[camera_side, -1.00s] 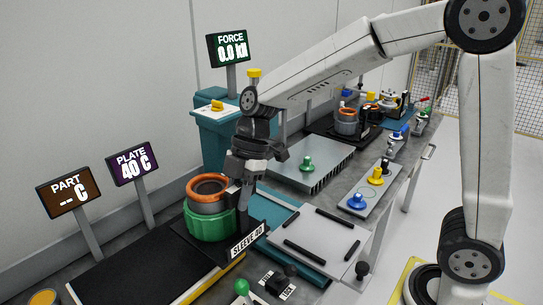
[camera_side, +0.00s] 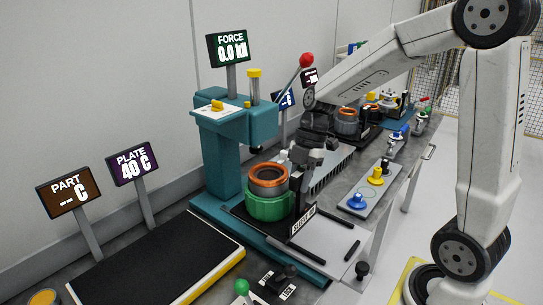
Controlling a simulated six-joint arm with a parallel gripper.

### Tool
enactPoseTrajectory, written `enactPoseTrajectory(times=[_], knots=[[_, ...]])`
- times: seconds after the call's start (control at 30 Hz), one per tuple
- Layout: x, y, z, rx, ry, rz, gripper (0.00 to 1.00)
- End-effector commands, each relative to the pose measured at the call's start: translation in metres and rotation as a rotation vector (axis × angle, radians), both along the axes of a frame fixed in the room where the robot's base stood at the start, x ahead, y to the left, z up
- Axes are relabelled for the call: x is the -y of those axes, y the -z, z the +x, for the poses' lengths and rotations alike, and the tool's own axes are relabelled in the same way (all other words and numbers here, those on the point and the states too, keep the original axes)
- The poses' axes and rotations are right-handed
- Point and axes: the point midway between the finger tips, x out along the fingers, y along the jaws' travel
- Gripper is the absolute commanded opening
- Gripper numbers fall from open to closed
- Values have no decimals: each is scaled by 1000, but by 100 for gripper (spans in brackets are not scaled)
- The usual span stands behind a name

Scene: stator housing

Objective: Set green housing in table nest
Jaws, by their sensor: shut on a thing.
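The green housing (camera_side: 268,207) is a green ring around a grey cylinder with an orange-brown rim (camera_side: 268,174). It stands upright on a black carrier (camera_side: 242,214) with a white label on its front edge. My gripper (camera_side: 298,180) is just right of the housing, pointing down. It is shut on a dark upright part of the carrier; the exact contact is partly hidden. The carrier and housing are in front of the teal press, over its teal base (camera_side: 212,208). Whether the carrier touches the base is unclear. I cannot clearly pick out the table nest.
The teal press (camera_side: 240,128) with a red-balled lever (camera_side: 306,60) stands behind. A black plate (camera_side: 150,255) lies front left. A pale plate with black bars (camera_side: 335,240) is at right. Blue and yellow knobs (camera_side: 357,202) and more fixtures stand along the bench beyond.

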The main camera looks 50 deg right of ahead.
Motion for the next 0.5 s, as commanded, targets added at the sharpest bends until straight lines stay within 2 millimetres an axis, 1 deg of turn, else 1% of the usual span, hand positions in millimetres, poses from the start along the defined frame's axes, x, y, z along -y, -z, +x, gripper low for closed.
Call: enactPoseTrajectory(times=[0.03, 0.2, 0.5], knots=[[11, 0, -5, 5, 6, -1, 0], [39, 5, -24, 4, 6, 1, 0], [79, 14, -61, 3, 4, 14, 0]])
